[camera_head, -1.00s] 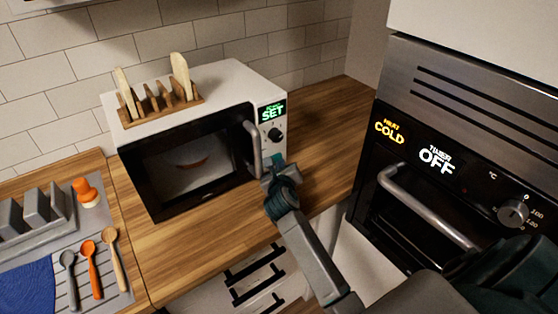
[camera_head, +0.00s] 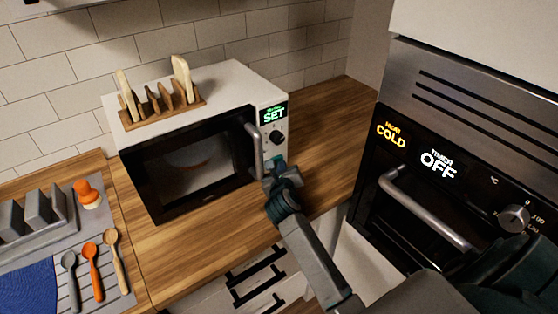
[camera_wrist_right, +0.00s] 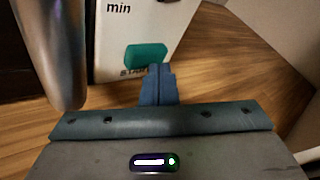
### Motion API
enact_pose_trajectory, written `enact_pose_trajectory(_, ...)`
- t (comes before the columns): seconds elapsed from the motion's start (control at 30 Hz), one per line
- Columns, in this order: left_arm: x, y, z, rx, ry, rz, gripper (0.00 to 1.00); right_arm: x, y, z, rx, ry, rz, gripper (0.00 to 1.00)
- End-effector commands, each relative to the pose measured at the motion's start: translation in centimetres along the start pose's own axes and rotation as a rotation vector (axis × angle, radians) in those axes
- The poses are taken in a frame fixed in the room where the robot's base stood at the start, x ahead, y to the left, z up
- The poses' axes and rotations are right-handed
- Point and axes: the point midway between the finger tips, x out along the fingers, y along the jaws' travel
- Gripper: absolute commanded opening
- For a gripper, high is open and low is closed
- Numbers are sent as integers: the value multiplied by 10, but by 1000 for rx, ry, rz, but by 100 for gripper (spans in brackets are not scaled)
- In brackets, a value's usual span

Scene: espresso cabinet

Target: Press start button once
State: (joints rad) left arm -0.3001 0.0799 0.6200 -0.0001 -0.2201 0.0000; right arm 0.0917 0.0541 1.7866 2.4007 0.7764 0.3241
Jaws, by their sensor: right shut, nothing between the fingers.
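The white microwave (camera_head: 232,80) stands on the wooden counter with its door shut. Its display reads "SET" (camera_head: 274,115), with a dark knob (camera_head: 277,137) below it. The start button (camera_wrist_right: 146,56) is a green rounded block low on the panel in the right wrist view, with partly hidden "START" lettering under it.
The microwave's door handle (camera_wrist_right: 52,50) is close to the left of my right fingers. An oven (camera_head: 440,190) reading "COLD" and "OFF" stands at the right. A wooden rack (camera_head: 160,110) sits on the microwave. The counter (camera_head: 325,135) right of it is clear.

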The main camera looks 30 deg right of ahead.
Motion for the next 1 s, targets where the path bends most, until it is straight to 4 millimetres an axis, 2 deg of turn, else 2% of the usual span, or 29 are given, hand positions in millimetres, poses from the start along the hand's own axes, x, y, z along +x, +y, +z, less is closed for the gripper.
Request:
enact_pose_trajectory(0.03, -3, 0, 0, 0, 0, 0, 56, 0, -4, 15, 15, -25, -4, 0)
enact_pose_trajectory(0.33, -3, 0, 0, 0, 0, 0, 56, -1, -5, 14, 15, -25, -4, 0)
enact_pose_trajectory(0.8, -23, -2, -4, 0, 2, 0, 56, -36, -22, -11, 8, -13, -2, 0)
enact_pose_trajectory(1.0, -23, -2, -1, 0, -1, 0, 56, -39, -23, -15, 7, -12, -3, 0)
